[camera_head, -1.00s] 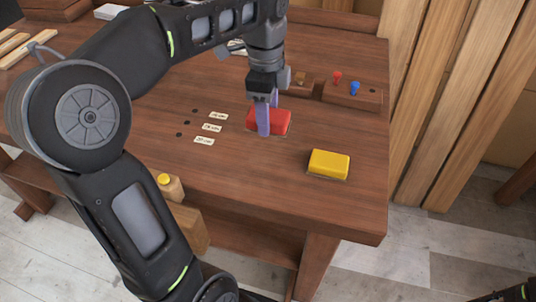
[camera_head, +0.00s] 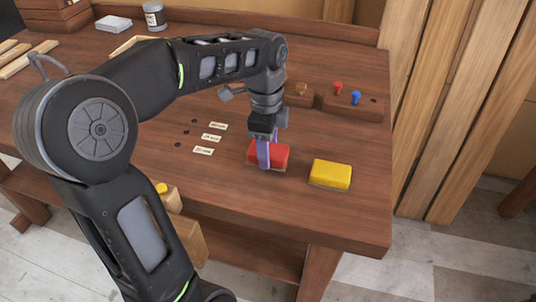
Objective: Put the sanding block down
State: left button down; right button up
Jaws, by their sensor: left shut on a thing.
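A red sanding block (camera_head: 280,155) with a brown underside is in my left gripper (camera_head: 266,153), over the front middle of the workbench. The gripper's purple fingers point down and are shut on it, one finger across its near side. The block looks level and very low over the wood; I cannot tell whether it touches. A yellow sanding block (camera_head: 331,173) of like shape lies on the bench just to the right, apart from the red one. My right gripper is not in view.
The wooden bench (camera_head: 210,177) has small paper labels (camera_head: 211,138) and dark holes left of the red block. A wooden rack (camera_head: 352,105) with red and blue pegs stands behind. Bare wood lies around the blocks.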

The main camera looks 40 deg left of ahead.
pick_arm(q)
jog(key=shift+f, duration=1.15)
jog(key=shift+f, duration=0.1)
jog(key=c, duration=0.6)
grip_release()
notch_tip(320, 180, up, 7)
jog(key=shift+a+f, duration=0.1)
notch_tip(320, 180, up, 5)
jog(key=p, duration=0.3)
jog(key=shift+p, duration=0.3)
jog(key=shift+s+a+r+p, duration=0.1)
jog(key=shift+r+p, duration=0.2)
jog(key=shift+p, duration=0.05)
